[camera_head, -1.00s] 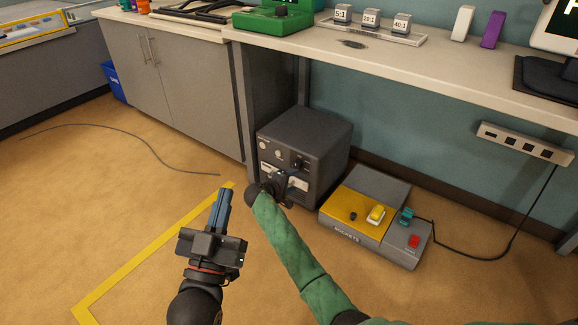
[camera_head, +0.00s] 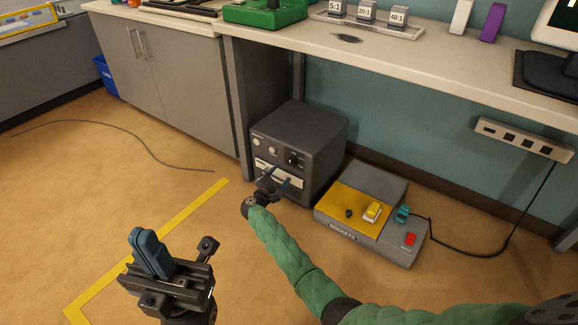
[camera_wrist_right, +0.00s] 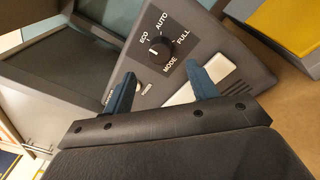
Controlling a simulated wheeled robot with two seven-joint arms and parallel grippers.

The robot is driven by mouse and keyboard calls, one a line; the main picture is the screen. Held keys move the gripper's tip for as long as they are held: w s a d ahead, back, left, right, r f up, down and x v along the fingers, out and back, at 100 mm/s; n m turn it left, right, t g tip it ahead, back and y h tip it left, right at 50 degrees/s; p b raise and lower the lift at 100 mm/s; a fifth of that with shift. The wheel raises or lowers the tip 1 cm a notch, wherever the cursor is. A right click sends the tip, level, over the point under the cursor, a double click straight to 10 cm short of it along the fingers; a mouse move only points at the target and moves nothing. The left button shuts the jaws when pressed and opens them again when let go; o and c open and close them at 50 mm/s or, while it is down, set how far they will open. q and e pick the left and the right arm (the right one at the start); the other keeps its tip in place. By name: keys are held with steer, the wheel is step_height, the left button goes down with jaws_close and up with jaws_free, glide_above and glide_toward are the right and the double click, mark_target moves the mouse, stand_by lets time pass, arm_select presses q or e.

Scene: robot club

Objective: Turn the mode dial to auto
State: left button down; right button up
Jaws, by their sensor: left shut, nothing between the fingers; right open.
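The mode dial (camera_head: 292,158) is a round black knob on the front of a dark grey box (camera_head: 322,132) under the bench. In the right wrist view the dial (camera_wrist_right: 160,52) has the labels ECO, AUTO and FULL around it and MODE below. A small white mark shows on its left part, on the ECO side; its exact setting is hard to read. My right gripper (camera_head: 279,172) is open in front of the box's lower front, its blue fingers (camera_wrist_right: 159,72) apart with the dial beyond the gap. My left gripper (camera_head: 150,252) is shut and empty above the floor, far from the box.
A white panel (camera_wrist_right: 203,80) sits beside the dial on the box front. A yellow and grey unit (camera_head: 340,213) labelled SOCKETS stands right of the box. The bench top (camera_head: 400,54) overhangs the box. Open floor lies to the left.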

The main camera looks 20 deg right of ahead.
mark_target(290, 164)
steer(key=b+x, duration=0.2)
steer(key=x, duration=0.4)
steer(key=shift+w+d+f, duration=0.15)
steer(key=shift+d, duration=0.05)
steer(key=shift+w+d, duration=0.3)
steer(key=c, duration=1)
